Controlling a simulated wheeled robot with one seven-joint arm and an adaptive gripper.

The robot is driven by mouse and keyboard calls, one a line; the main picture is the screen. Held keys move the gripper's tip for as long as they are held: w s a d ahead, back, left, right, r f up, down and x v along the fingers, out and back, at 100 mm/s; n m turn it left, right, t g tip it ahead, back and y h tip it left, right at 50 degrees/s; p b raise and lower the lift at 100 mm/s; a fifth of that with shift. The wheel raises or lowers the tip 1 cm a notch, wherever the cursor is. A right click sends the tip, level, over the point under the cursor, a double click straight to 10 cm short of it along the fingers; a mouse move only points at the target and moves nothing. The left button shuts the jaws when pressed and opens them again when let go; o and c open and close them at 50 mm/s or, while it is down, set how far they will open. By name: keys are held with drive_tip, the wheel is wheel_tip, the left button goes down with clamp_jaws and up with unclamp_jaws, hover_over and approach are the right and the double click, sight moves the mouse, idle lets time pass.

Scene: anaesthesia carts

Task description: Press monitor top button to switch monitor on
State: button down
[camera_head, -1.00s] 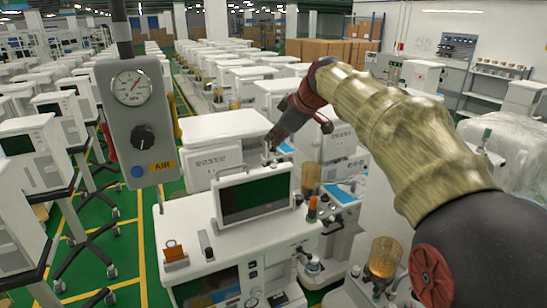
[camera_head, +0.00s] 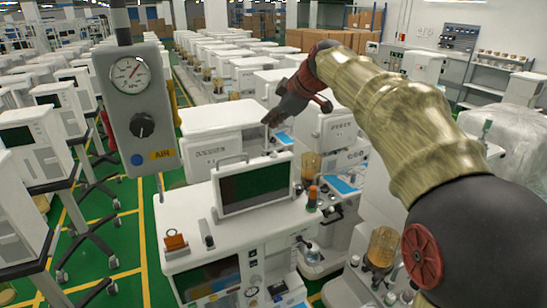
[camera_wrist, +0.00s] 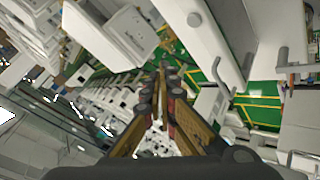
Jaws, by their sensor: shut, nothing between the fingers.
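The monitor (camera_head: 253,187) has a white frame and a dark green screen, and stands upright on the white anaesthesia cart (camera_head: 185,215) in the middle of the head view. A handle bar runs along its top. A small light knob shows at the top edge right of centre, but I cannot tell if it is the button. My gripper (camera_head: 268,121) is shut and empty, above and apart from the monitor's top in the head picture. In the wrist view its fingers (camera_wrist: 168,70) come together at the tips. I cannot identify the monitor surely in the wrist view.
A grey gauge panel (camera_head: 138,110) hangs at the left front. More white carts stand close behind and at the left. An amber canister (camera_head: 383,247) is at the lower right, below my arm. Green floor (camera_head: 125,250) shows between carts at the left.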

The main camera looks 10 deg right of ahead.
drive_tip(key=b, duration=0.4)
hover_over(272, 156)
wheel_tip(272, 156, down, 7)
drive_tip(key=shift+w+r, duration=0.1)
drive_tip(key=shift+w, duration=0.05)
drive_tip(key=shift+f+b, duration=0.35)
drive_tip(key=shift+b, duration=0.05)
drive_tip(key=shift+f, duration=0.1)
idle(0.7)
drive_tip(key=shift+f+b, duration=0.3)
drive_tip(key=shift+b, duration=0.3)
drive_tip(key=shift+f+b, duration=0.45)
drive_tip(key=shift+b, duration=0.05)
idle(0.6)
drive_tip(key=shift+r, duration=0.15)
drive_tip(key=shift+r+p, duration=0.45)
drive_tip(key=shift+r, duration=0.3)
